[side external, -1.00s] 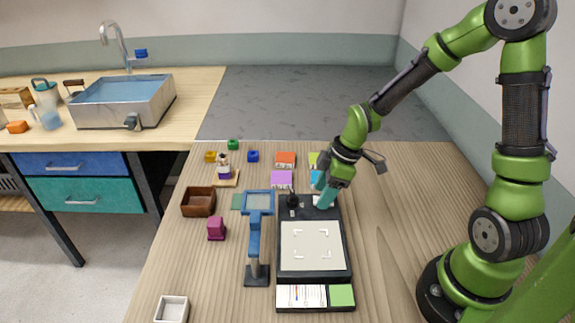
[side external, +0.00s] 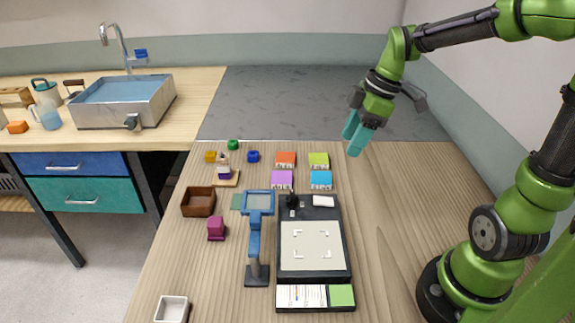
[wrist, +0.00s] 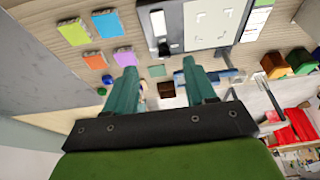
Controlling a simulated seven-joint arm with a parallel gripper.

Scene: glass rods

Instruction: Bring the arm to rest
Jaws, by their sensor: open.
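My gripper (side external: 357,137) is raised in the air above the back right part of the wooden table (side external: 410,200), clear of everything on it. Its two teal fingers are open and empty. In the wrist view the gripper (wrist: 163,84) shows its fingers spread apart with nothing between them close by; the table items lie beyond them. My arm is lifted and bent over the right side of the table.
A black-framed station with a pale plate (side external: 312,246) stands mid-table, with a blue stand (side external: 254,240) beside it. Coloured boxes (side external: 285,160), a brown tray (side external: 198,202) and a magenta block (side external: 216,229) lie around. The table's right side is clear.

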